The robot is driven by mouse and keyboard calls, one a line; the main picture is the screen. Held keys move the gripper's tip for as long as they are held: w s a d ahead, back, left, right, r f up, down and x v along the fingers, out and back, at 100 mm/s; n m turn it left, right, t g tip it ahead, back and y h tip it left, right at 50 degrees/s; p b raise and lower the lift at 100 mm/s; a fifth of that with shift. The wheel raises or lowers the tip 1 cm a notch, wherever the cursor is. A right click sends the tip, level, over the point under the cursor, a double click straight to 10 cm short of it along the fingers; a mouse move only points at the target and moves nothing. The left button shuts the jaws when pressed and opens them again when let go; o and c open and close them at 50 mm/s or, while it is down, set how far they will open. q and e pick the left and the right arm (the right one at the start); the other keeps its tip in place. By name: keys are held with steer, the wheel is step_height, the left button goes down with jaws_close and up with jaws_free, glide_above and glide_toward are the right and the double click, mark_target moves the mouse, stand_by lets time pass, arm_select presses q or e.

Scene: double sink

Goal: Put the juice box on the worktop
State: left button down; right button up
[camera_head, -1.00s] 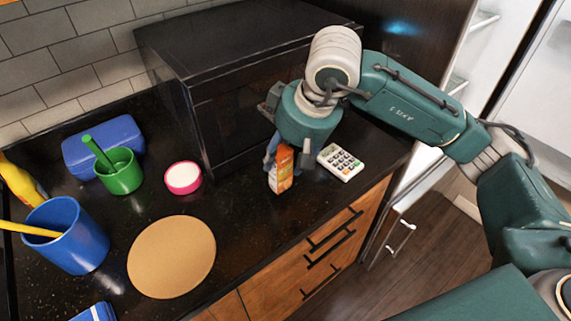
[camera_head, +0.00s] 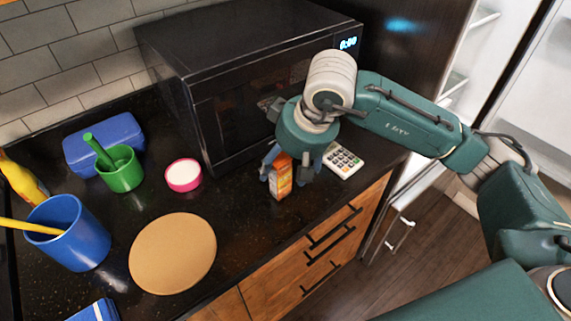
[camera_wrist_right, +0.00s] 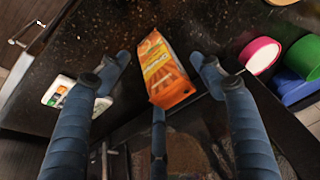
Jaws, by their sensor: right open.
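The orange juice box (camera_head: 281,178) stands on the black worktop (camera_head: 240,215), in front of the microwave. My right gripper (camera_head: 286,176) is over it, with one blue finger on its left and another on its right. The gripper hides the top of the box in the head view. In the right wrist view, the juice box (camera_wrist_right: 165,70) lies between the spread fingers of my right gripper (camera_wrist_right: 160,62), with gaps at both sides. The jaws are open and hold nothing. My left gripper is not in view.
A black microwave (camera_head: 215,110) stands close behind. A white calculator (camera_head: 342,160) lies just right of the gripper. A pink bowl (camera_head: 183,176), a green cup (camera_head: 121,171), a blue cup (camera_head: 72,235) and a round tan board (camera_head: 172,254) are to the left. The worktop's front edge is near.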

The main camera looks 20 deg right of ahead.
steer(key=b+v, duration=0.2)
steer(key=v, duration=1)
